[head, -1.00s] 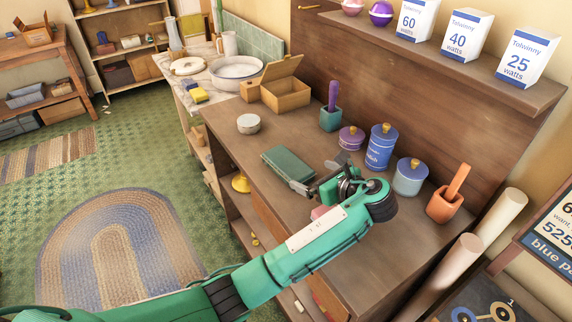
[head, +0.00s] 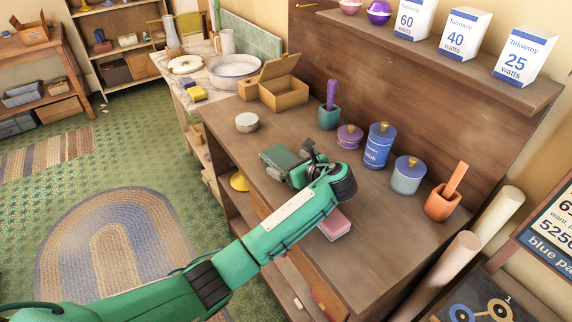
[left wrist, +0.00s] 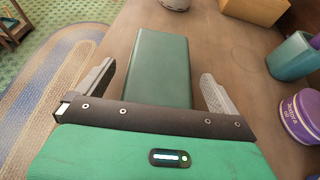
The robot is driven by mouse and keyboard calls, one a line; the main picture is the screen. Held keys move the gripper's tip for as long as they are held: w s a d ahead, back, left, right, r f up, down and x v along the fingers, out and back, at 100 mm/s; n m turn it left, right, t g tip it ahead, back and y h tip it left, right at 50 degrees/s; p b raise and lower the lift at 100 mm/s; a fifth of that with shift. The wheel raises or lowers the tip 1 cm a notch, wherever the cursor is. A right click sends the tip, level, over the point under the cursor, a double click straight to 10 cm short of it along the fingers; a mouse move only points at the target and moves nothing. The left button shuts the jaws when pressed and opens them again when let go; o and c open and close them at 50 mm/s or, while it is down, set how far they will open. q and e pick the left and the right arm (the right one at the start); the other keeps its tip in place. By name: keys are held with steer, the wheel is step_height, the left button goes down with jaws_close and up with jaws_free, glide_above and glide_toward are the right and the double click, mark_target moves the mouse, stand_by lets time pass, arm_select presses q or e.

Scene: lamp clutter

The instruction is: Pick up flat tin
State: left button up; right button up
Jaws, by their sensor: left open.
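The flat tin is a dark green rectangular box (head: 280,158) lying on the wooden desk in the head view, partly hidden by my gripper. In the left wrist view the tin (left wrist: 160,62) lies lengthwise between my spread fingers, its near end hidden behind the gripper body. My left gripper (head: 291,167) is open, at the near end of the tin. In the left wrist view the left gripper (left wrist: 158,88) has one finger on each side of the tin, with gaps to both. My right gripper is not in view.
A round pale tin (head: 247,122) stands behind the flat tin. A teal pot (head: 329,118), purple tin (head: 349,137), blue canister (head: 379,147) and grey-blue jar (head: 407,176) stand to the right. A pink block (head: 336,225) lies near my forearm. The desk's left edge is close.

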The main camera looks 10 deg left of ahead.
arm_select(q)
steer(key=c, duration=1.1)
steer(key=shift+r, duration=0.1)
steer(key=shift+c, duration=0.2)
